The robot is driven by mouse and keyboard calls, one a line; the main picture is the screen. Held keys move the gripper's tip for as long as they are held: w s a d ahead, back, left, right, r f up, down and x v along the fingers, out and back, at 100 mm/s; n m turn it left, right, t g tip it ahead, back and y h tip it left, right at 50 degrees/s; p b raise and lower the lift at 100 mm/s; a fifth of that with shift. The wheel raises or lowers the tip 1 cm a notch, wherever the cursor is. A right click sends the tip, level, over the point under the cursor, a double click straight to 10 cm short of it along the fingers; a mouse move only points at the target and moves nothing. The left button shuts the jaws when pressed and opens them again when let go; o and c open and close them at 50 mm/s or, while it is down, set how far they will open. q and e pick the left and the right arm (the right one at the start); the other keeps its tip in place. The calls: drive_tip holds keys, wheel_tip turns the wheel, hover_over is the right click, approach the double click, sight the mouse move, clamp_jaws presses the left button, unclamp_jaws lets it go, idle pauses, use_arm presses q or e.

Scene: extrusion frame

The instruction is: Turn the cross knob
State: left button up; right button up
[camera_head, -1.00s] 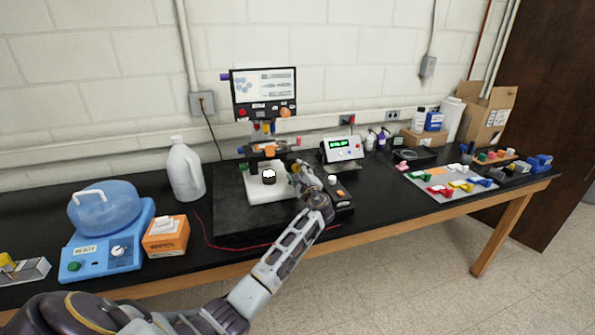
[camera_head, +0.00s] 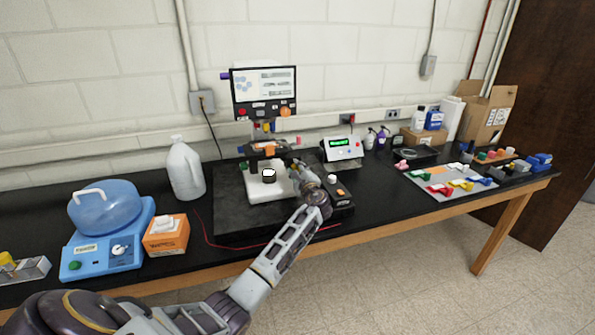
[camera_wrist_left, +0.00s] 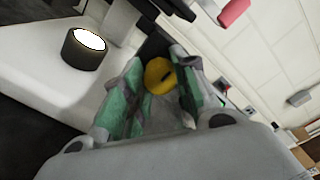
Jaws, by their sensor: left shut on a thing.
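A round yellow knob (camera_wrist_left: 158,76) with a dark slot-like mark shows in the left wrist view, between the green-padded fingers of my left gripper (camera_wrist_left: 160,68). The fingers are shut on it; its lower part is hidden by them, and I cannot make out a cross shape. In the head view my left gripper (camera_head: 297,168) is at the right side of the white base of the inspection stand (camera_head: 262,194). The knob itself is hidden there. My right gripper is not in view.
A black cylinder with a lit white top (camera_head: 268,176) stands on the white base, left of my gripper. A screen (camera_head: 264,94) rises behind it. A white-fronted meter (camera_head: 342,149) stands to the right. A blue machine (camera_head: 108,250) and orange box (camera_head: 166,236) are at left.

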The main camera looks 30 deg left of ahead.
use_arm(q)
drive_tip(key=shift+f, duration=0.1)
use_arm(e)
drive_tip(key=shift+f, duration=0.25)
